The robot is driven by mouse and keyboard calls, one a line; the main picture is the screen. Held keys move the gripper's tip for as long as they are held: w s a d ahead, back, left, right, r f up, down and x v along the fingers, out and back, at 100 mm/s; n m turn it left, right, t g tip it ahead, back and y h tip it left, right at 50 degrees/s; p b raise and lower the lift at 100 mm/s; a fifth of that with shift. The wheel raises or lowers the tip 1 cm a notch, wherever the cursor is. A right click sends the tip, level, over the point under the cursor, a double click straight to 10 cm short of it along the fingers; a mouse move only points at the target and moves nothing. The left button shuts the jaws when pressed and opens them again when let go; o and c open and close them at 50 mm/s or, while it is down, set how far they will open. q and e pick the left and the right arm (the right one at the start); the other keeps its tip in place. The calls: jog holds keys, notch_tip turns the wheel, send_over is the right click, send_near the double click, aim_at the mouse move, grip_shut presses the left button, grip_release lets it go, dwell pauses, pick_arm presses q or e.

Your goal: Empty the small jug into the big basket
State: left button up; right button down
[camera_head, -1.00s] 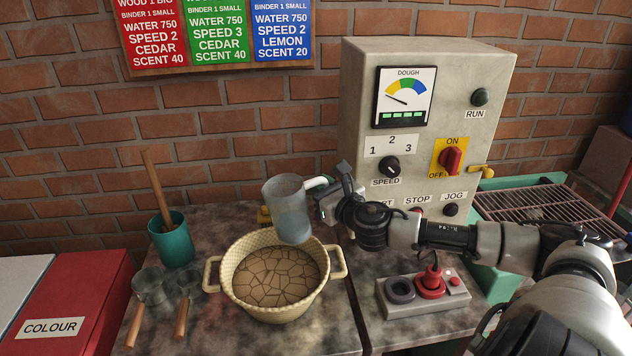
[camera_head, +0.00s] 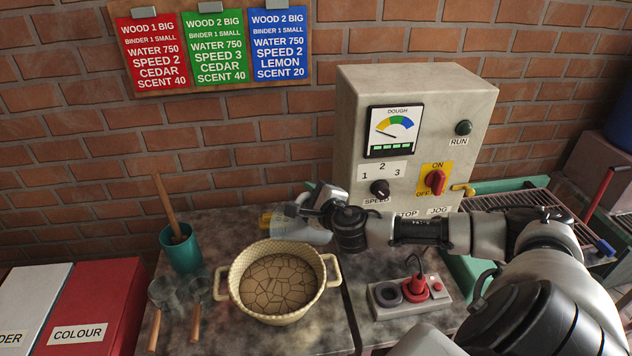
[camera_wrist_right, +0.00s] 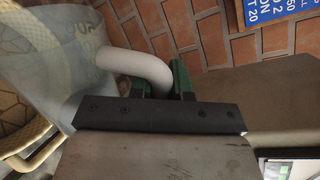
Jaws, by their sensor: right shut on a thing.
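The small jug (camera_head: 302,229) is translucent grey with a white handle. It is tipped well over on its side above the back rim of the big basket. My right gripper (camera_head: 322,201) is shut on its handle. In the right wrist view the white handle (camera_wrist_right: 138,66) passes between the green fingers, and the jug (camera_wrist_right: 55,45) fills the upper left. I cannot tell how much liquid is in it. The big basket (camera_head: 279,317) is cream, woven and two-handled, and holds a brown cracked mass. It also shows in the wrist view (camera_wrist_right: 28,136). My left gripper is not in view.
The grey control machine (camera_head: 420,85) stands behind my right arm. A teal pot (camera_head: 183,253) with a wooden stick and two scoops (camera_head: 163,291) are left of the basket. A red-buttoned switch box (camera_head: 398,309) is at the right. Bare counter lies in front of the basket.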

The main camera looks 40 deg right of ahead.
aim_at(277, 228)
jog(key=a+n+p, duration=0.1)
jog(key=p, duration=0.1)
jog(key=w+a+n+p, duration=0.1)
jog(key=p, duration=0.1)
jog(key=a+f+n+h+p, duration=0.1)
jog(key=a+n+p, duration=0.1)
jog(key=shift+w+g, duration=0.15)
jog(key=shift+g, duration=0.15)
jog(key=a, duration=0.1)
jog(key=a+n, duration=0.1)
jog(key=n+h, duration=0.1)
jog(key=shift+w+a+f, duration=0.25)
jog(key=shift+w+a, duration=0.15)
jog(key=shift+w+a+n, duration=0.15)
jog(key=shift+a+n, duration=0.15)
jog(key=shift+n, duration=0.1)
jog(key=shift+f, duration=0.1)
jog(key=shift+a, duration=0.1)
jog(key=shift+w+a+n, duration=0.1)
jog(key=shift+a+n, duration=0.3)
jog(key=shift+w+a+h, duration=0.1)
jog(key=shift+a+h, duration=0.15)
jog(key=shift+h, duration=0.05)
